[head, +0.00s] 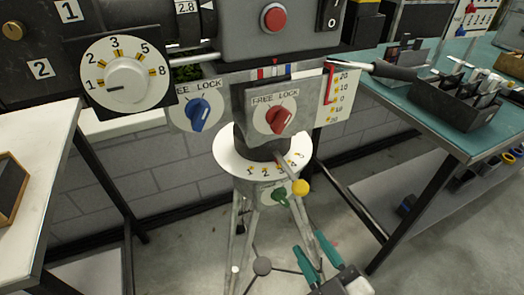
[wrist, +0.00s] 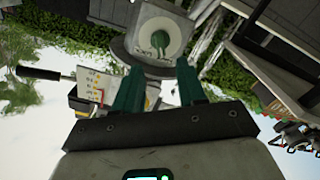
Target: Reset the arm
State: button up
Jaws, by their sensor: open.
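My gripper (head: 316,257) is at the lower middle of the head view, with its two green fingers apart and nothing between them. It also shows in the wrist view (wrist: 158,82), its fingers pointing up the picture. In the head view it is below and right of the green knob (head: 281,196) on the tripod head and of the yellow ball-ended lever (head: 300,187). In the wrist view a green knob (wrist: 158,43) on a pale round plate lies beyond the fingertips; it looks apart from them, but the gap is hard to judge.
The tripod head carries a red knob (head: 281,119), a blue knob (head: 199,114) and a black pan handle (head: 388,70). A white table (head: 30,150) stands at left. A teal bench (head: 440,125) with a black tray (head: 455,103) stands at right. The tripod legs (head: 243,225) stand on open floor.

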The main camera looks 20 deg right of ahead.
jog(key=s+d+f+m+g+h, duration=0.25)
jog(key=d+f+m+g, duration=0.25)
jog(key=d+f+g, duration=0.45)
jog(key=s+a+f+m+g+y, duration=0.2)
jog(key=s+f+g, duration=0.5)
jog(key=s+f, duration=0.25)
notch_tip(320, 180, up, 15)
jog(key=p, duration=1.5)
jog(key=shift+s+d+p, duration=0.15)
jog(key=shift+s+p, duration=0.1)
jog(key=shift+p, duration=0.1)
